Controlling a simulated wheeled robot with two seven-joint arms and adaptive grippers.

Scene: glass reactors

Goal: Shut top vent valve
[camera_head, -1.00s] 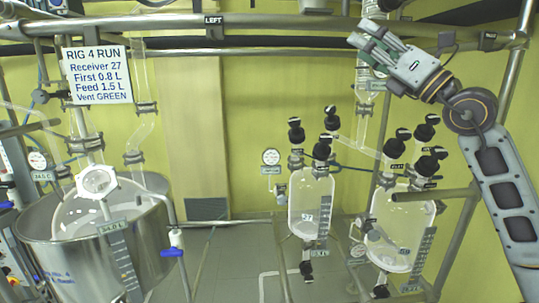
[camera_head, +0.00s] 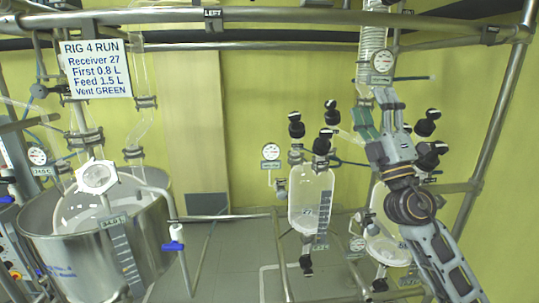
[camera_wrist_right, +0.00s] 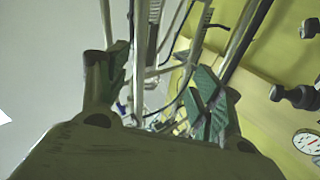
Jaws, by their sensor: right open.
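Several black-knobbed valves stand on top of two glass vessels. The left receiver (camera_head: 311,195) has a tall rear valve (camera_head: 331,112), a left valve (camera_head: 296,128) and a front valve (camera_head: 322,145). Over the right receiver (camera_head: 385,245), black valves show on the right, one high (camera_head: 427,125). I cannot tell which valve is the top vent. My right gripper (camera_head: 376,108) points up in front of the right receiver's top and hides part of it. Its green-padded fingers are apart and empty in the right wrist view (camera_wrist_right: 165,85). My left gripper is out of view.
A gauge (camera_head: 382,62) hangs just above my right gripper, by a ribbed glass column (camera_head: 373,38). A steel-jacketed reactor (camera_head: 90,240) stands at the left, below a sign (camera_head: 95,70). Frame rails (camera_head: 270,15) cross above. The space left of the left receiver is fairly open.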

